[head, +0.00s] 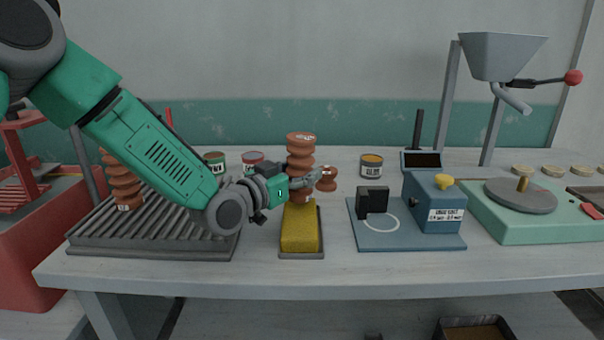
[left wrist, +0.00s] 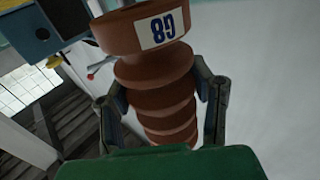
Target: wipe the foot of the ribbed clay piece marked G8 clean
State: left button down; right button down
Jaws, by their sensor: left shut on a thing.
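The ribbed clay piece marked G8 (head: 301,150) is reddish brown and stands upright over the far end of a yellow sponge block (head: 300,230) in a dark tray. My left gripper (head: 312,178) is shut on its ribbed body. In the left wrist view the ribbed piece (left wrist: 160,68) lies between the two fingers (left wrist: 163,100), with its G8 label near the wide end. Its foot is low by the sponge; I cannot tell whether they touch. My right gripper is not in view.
A ribbed grey rack (head: 150,252) at the left carries another ribbed clay piece (head: 121,182). A small brown piece (head: 328,180) shows just right of my gripper. A blue gauge stand (head: 410,242) and a green wheel base (head: 540,228) stand to the right. Several jars line the back.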

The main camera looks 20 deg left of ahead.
aim_at(302, 146)
pick_arm(q)
jog(key=shift+r+p, duration=1.7)
jog(key=shift+r, duration=1)
jog(key=shift+n, duration=0.3)
jog(key=shift+s+d+f+b, duration=0.35)
jog(key=shift+s+f+b, duration=0.15)
jog(key=shift+s+f, duration=0.7)
jog(key=shift+s+d+f+b, duration=0.4)
jog(key=shift+s+f, duration=0.55)
jog(key=shift+s, duration=0.4)
jog(key=shift+s+d+f+b, duration=0.3)
jog(key=shift+s+f+b, duration=0.25)
jog(key=shift+s+f, duration=0.65)
jog(key=shift+s+f+b, duration=0.15)
jog(key=shift+f+b, duration=0.2)
jog(key=shift+f, duration=0.05)
jog(key=shift+w+a+b, duration=0.15)
jog(key=shift+w+a, duration=0.2)
jog(key=shift+w, duration=0.95)
jog(key=shift+w+a+b, duration=0.1)
jog(key=shift+w+a, duration=0.3)
jog(key=shift+w, duration=0.85)
jog(key=shift+w+a+b, duration=0.15)
jog(key=shift+w+a, duration=0.2)
jog(key=shift+w, duration=0.95)
